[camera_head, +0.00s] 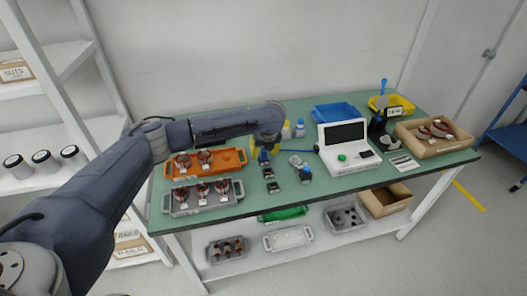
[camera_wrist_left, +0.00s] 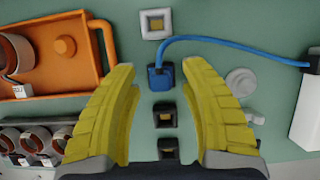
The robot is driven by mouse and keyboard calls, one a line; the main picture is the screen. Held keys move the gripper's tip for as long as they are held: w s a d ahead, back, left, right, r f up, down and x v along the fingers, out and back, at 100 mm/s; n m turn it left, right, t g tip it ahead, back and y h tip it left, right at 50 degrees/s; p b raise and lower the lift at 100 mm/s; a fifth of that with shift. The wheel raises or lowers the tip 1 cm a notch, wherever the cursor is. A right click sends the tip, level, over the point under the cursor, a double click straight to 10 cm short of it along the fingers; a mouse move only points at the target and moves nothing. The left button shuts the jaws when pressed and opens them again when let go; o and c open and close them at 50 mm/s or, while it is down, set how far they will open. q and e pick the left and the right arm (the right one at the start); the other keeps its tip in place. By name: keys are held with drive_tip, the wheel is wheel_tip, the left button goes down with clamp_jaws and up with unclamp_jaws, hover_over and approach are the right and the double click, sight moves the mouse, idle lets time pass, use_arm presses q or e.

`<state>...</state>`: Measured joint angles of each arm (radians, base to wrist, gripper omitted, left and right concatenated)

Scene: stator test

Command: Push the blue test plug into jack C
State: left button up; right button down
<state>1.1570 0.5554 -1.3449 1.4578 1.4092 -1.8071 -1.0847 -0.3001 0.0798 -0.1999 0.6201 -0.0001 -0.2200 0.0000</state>
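The blue test plug (camera_wrist_left: 160,78) stands between the tips of my left gripper (camera_wrist_left: 158,72) in the left wrist view, with gaps on both sides. Its blue cable (camera_wrist_left: 220,42) runs right to a white box. My left gripper (camera_head: 262,152) is open above the table in the head view. A pale-framed jack (camera_wrist_left: 155,22) lies beyond the plug. Two black jacks (camera_wrist_left: 165,115) (camera_wrist_left: 168,150) lie on the near side, in line with it. No jack letters are readable. Whether the plug sits in a jack, I cannot tell. My right gripper is not in view.
An orange tray (camera_head: 228,170) and a grey tray (camera_head: 172,206) with copper-wound parts lie left of the jacks. A white tester (camera_head: 347,157) stands to the right. A grey round part (camera_wrist_left: 240,82) lies right of the plug. Blue bin (camera_head: 340,112) is behind.

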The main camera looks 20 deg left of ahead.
use_arm(q)
drive_tip(key=shift+r, duration=0.1)
drive_tip(key=v, duration=1.2)
drive_tip(key=shift+a, duration=0.1)
idle(2.4)
